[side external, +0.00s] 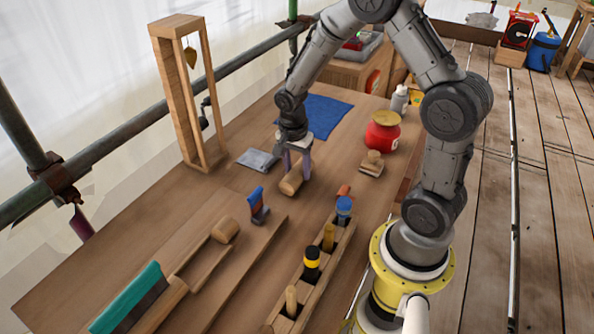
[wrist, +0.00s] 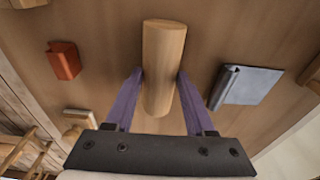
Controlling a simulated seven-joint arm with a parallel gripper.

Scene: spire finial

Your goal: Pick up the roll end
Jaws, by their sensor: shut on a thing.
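The roll end is a short wooden cylinder (side external: 291,182), which also shows in the wrist view (wrist: 163,65). My gripper (wrist: 159,88) has its two purple fingers on either side of the cylinder and is shut on it. In the side view my gripper (side external: 296,165) reaches down over the table with the cylinder between its fingers. The cylinder lies roughly level. I cannot tell whether it touches the table.
A grey-blue metal piece (wrist: 248,85) and a red-orange block (wrist: 64,60) lie on either side. A wooden rack with bottles (side external: 318,262) stands in front. A red jar (side external: 382,136), a blue cloth (side external: 326,115) and a tall wooden frame (side external: 187,95) stand around the worktable (side external: 130,238).

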